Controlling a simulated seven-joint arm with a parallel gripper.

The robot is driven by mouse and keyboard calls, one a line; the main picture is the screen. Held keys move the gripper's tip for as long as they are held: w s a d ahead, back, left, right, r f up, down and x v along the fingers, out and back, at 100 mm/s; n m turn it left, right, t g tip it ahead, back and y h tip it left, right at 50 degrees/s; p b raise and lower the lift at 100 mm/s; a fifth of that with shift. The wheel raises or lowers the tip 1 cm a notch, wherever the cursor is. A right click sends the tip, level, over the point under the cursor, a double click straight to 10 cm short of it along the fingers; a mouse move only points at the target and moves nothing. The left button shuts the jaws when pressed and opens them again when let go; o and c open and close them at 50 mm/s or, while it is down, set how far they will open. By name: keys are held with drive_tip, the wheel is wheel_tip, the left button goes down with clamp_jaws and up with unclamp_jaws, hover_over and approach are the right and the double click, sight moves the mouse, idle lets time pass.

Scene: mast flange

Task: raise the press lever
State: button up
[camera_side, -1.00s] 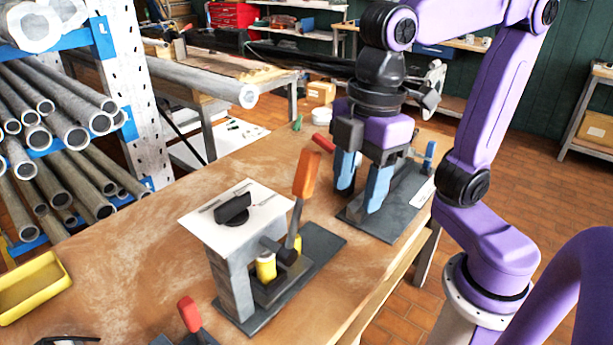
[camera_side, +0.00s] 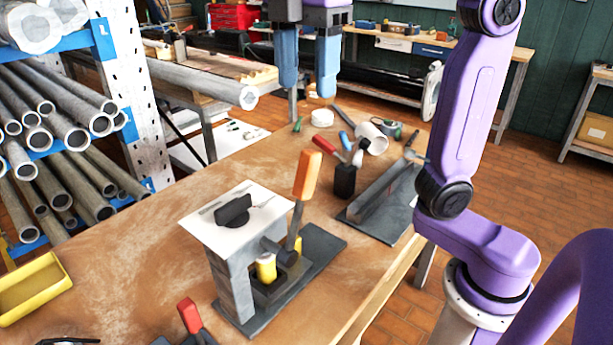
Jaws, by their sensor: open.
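The press (camera_side: 232,275) stands on a dark base plate on the wooden bench, with a pale top plate carrying a black knob. Its lever has an orange handle (camera_side: 307,175) that points up and leans slightly right. A yellow cylinder (camera_side: 266,267) sits under the press head. My gripper (camera_side: 307,90) is open and empty, high above the back of the bench, up and behind the lever. Its two blue fingers point down and touch nothing.
A black cup with red- and blue-handled tools (camera_side: 345,180) stands behind the press. A dark angled fixture (camera_side: 385,195) lies to its right. A yellow tray (camera_side: 30,288) is at the left, and a red-handled clamp (camera_side: 189,315) at the front. The left bench middle is clear.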

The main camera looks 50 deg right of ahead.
sight(306, 178)
wheel_tip(306, 178, down, 16)
drive_tip(key=shift+f, duration=0.15)
idle(0.5)
clamp_jaws()
